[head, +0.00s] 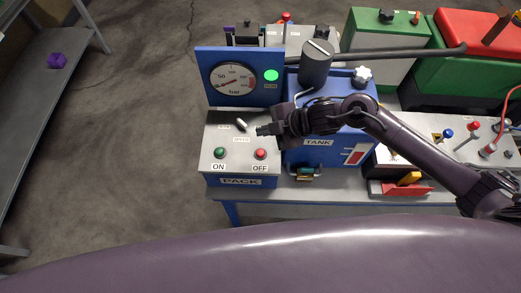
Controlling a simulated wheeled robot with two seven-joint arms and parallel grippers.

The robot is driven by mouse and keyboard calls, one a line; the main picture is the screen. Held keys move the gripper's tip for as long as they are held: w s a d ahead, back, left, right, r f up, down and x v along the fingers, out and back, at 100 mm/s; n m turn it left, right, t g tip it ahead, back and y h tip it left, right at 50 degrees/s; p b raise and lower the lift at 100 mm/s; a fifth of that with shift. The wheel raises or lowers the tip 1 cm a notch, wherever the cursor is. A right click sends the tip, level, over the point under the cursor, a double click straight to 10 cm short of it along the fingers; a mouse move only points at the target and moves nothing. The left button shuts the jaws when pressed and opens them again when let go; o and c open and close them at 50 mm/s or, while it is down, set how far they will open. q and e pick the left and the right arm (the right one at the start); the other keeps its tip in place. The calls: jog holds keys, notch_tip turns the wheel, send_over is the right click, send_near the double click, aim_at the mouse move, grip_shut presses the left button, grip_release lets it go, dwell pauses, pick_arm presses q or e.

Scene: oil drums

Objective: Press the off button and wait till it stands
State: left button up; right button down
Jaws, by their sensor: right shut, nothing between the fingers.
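The red OFF button (261,154) sits on the sloped grey top of the control box marked PACK (240,182). The green ON button (219,152) is to its left, with a small lever (242,125) above them. On the blue panel behind, a round gauge (233,81) marked in bar has its needle at the low left, and a green lamp (271,75) looks lit. My right gripper (262,130) is shut and empty, above and just behind the OFF button, apart from it in the picture. My left gripper is not in view.
A blue tank box (318,143) with a grey cylinder (316,65) stands right of the control box. Red and green machines (472,60) stand at the back right. My right arm crosses the bench from the right.

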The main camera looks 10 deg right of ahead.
jog(key=b, duration=0.7)
send_over(264, 154)
notch_tip(264, 154, down, 8)
jog(key=shift+w+r, duration=0.1)
jog(key=shift+r, duration=0.1)
jog(key=shift+f, duration=0.6)
jog(key=shift+f+b, duration=0.1)
jog(key=shift+b, duration=0.2)
dwell(0.7)
jog(key=shift+f, duration=0.3)
jog(key=shift+f+b, duration=0.55)
jog(key=shift+b, duration=0.05)
dwell(0.6)
dwell(1.0)
jog(key=shift+d+r+p, duration=0.1)
jog(key=shift+r+p, duration=0.8)
jog(key=shift+r, duration=0.1)
